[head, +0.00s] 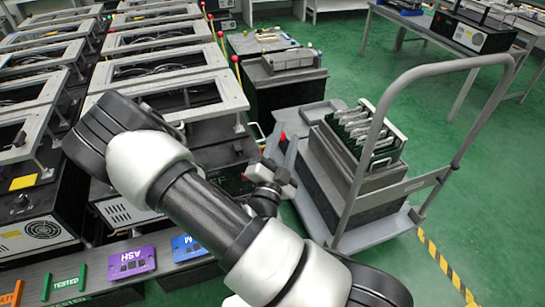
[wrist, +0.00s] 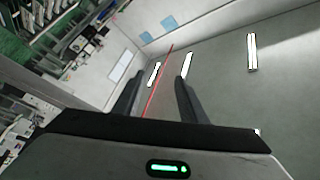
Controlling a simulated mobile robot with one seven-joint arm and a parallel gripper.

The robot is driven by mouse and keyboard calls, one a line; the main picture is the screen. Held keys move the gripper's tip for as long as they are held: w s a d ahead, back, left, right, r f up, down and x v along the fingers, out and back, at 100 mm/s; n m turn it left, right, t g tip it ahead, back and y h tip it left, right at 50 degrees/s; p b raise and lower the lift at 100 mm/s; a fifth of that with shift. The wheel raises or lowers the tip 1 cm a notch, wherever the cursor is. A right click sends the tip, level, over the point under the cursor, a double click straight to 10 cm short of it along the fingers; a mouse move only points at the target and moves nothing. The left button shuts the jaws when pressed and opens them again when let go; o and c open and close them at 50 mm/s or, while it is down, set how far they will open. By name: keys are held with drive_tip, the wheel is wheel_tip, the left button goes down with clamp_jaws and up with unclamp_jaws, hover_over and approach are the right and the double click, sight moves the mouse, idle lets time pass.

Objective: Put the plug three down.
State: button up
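I cannot pick out a part marked as plug three. Rows of black test fixtures with pale frame tops (head: 190,97) fill the left of the head view. Thin upright levers with red ball ends (head: 235,59) stand along the right side of these fixtures. My gripper (head: 284,152) is in front of the near fixtures, beside the cart, partly hidden by my own arm. That view faces the ceiling and walls, with no fixture near the fingers.
A grey cart (head: 345,236) with a tall handle carries a rack of boards (head: 362,130) right of my gripper. A purple ASH plate (head: 132,262), a blue plate (head: 188,247) and a green TESTED plate (head: 64,284) lie at the near left.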

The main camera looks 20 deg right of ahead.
drive_tip(key=s+d+r+m+g+h, duration=0.6)
drive_tip(key=m+g, duration=0.3)
drive_tip(key=m, duration=0.6)
drive_tip(key=s+d+m+g+y, duration=0.3)
drive_tip(key=s+m+g+y, duration=0.2)
drive_tip(key=s+m+g, duration=0.85)
drive_tip(key=s+a+m+t+y, duration=0.3)
drive_tip(key=a+m+t+y, duration=0.3)
drive_tip(key=m, duration=0.9)
drive_tip(key=w+a+r+m+t+y, duration=0.2)
drive_tip(key=a+r+m+t+y, duration=0.3)
drive_tip(key=a+r+m+y, duration=0.2)
drive_tip(key=a+r+m, duration=0.2)
drive_tip(key=a+m, duration=0.2)
drive_tip(key=a, duration=0.1)
drive_tip(key=shift+a+r+y, duration=0.25)
drive_tip(key=shift+a+y, duration=0.05)
drive_tip(key=shift+a, duration=0.05)
drive_tip(key=shift+w+m, duration=0.1)
drive_tip(key=shift+m, duration=0.15)
